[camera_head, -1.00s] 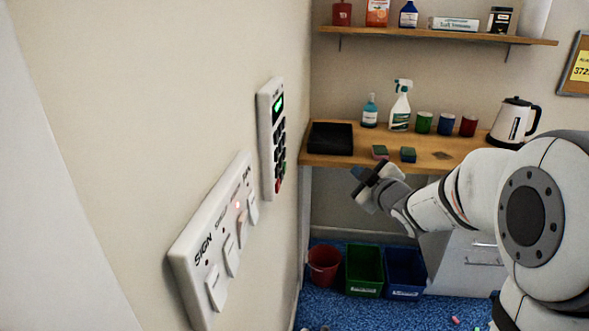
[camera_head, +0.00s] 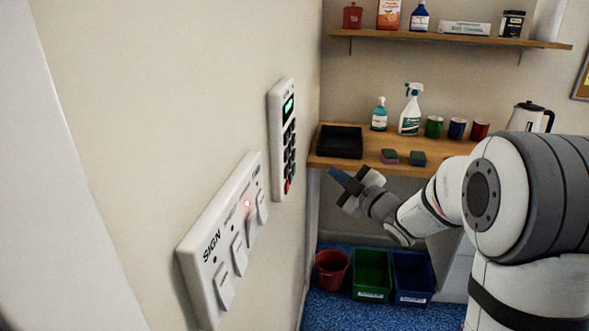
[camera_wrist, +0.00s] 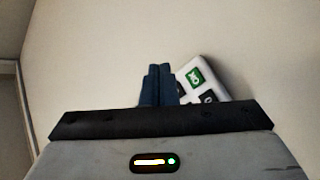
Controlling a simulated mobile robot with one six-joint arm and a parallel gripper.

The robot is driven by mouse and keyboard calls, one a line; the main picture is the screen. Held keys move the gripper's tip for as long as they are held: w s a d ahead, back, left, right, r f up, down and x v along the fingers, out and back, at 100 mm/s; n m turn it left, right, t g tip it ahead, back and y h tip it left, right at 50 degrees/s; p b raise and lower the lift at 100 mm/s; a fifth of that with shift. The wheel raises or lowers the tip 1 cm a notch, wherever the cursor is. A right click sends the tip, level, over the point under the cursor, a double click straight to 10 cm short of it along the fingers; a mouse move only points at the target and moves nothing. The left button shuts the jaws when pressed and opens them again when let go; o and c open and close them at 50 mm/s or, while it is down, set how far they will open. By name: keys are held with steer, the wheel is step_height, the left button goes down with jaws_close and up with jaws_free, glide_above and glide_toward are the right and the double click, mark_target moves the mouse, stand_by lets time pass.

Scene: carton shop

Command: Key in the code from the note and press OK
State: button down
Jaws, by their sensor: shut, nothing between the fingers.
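The white keypad (camera_head: 274,150) is on the left wall, with a lit green display (camera_head: 289,107) above dark keys and a red key near the bottom. My gripper (camera_head: 335,173) is shut and empty, to the right of the keypad and apart from it in the head view. In the wrist view, the shut blue fingers (camera_wrist: 159,70) overlap the left side of the keypad (camera_wrist: 186,66).
A SIGN switch panel (camera_head: 190,262) with several rockers and a red light is on the wall nearer than the keypad. A wooden counter (camera_head: 390,168) bears a black tray, sponges, bottles, mugs and a kettle. A red bucket (camera_head: 331,268) and bins stand below.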

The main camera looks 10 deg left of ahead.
mark_target(294, 169)
steer(key=a, duration=0.6)
steer(key=shift+a+b, duration=0.35)
steer(key=shift+b, duration=0.1)
steer(key=shift+w, duration=0.1)
steer(key=shift+a+f+b, duration=0.1)
steer(key=shift+a+b, duration=0.05)
steer(key=shift+b, duration=0.15)
stand_by(1.3)
steer(key=shift+a, duration=0.25)
steer(key=shift+a+b, duration=0.4)
steer(key=shift+b, duration=0.2)
stand_by(0.4)
steer(key=shift+d, duration=0.8)
